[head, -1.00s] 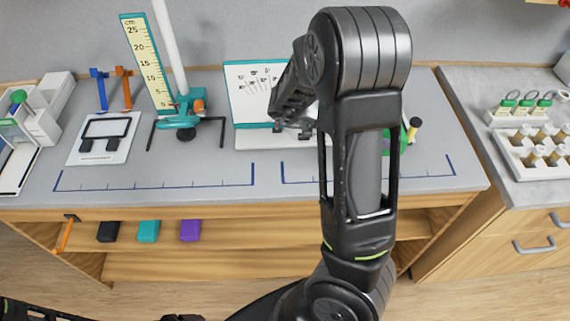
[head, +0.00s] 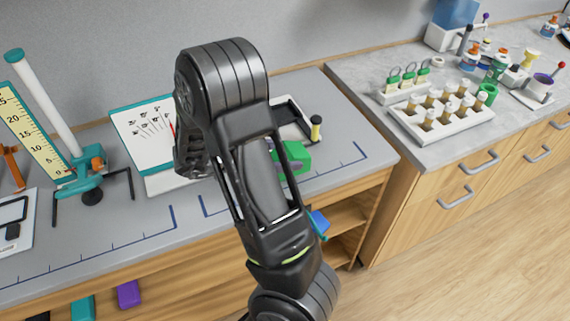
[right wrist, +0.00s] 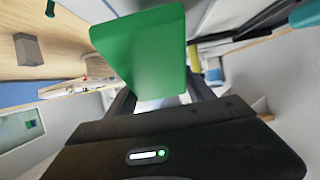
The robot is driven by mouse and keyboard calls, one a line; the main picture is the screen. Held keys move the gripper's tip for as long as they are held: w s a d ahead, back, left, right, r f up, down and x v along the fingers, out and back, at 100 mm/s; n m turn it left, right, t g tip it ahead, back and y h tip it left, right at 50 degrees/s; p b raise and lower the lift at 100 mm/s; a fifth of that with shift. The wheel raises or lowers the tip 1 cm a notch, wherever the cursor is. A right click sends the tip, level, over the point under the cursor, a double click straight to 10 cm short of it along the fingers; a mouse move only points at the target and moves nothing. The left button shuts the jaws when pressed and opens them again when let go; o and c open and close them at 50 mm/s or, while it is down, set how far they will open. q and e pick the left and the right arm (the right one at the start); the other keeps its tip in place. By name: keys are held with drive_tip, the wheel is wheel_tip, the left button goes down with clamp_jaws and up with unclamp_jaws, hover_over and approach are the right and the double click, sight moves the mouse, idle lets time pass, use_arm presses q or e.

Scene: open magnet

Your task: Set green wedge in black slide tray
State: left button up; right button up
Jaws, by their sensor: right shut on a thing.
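The green wedge (head: 293,157) shows just right of my right upper arm in the head view, in front of the black slide tray. In the right wrist view the green wedge (right wrist: 145,50) fills the upper middle, between the fingers of my right gripper (right wrist: 163,92), which is shut on it. In the head view the arm hides that gripper. The black slide tray (head: 301,113) lies at the back right of the grey bench, partly hidden by the arm; its visible part looks empty. My left gripper is not in view.
A black post with a yellow top (head: 316,127) stands at the tray's right. A whiteboard (head: 147,133) and a ruler stand (head: 84,178) are to the left. A side counter holds a white rack of vials (head: 440,122). The bench's front right corner looks clear.

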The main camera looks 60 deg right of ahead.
drive_tip(key=shift+f, duration=1.8)
drive_tip(key=shift+f, duration=0.2)
drive_tip(key=o, duration=1.3)
drive_tip(key=shift+o, duration=0.2)
drive_tip(key=shift+r, duration=0.15)
drive_tip(key=shift+w+a+r, duration=0.15)
drive_tip(key=shift+w+a, duration=0.2)
drive_tip(key=p+v, duration=0.1)
drive_tip(key=v, duration=1)
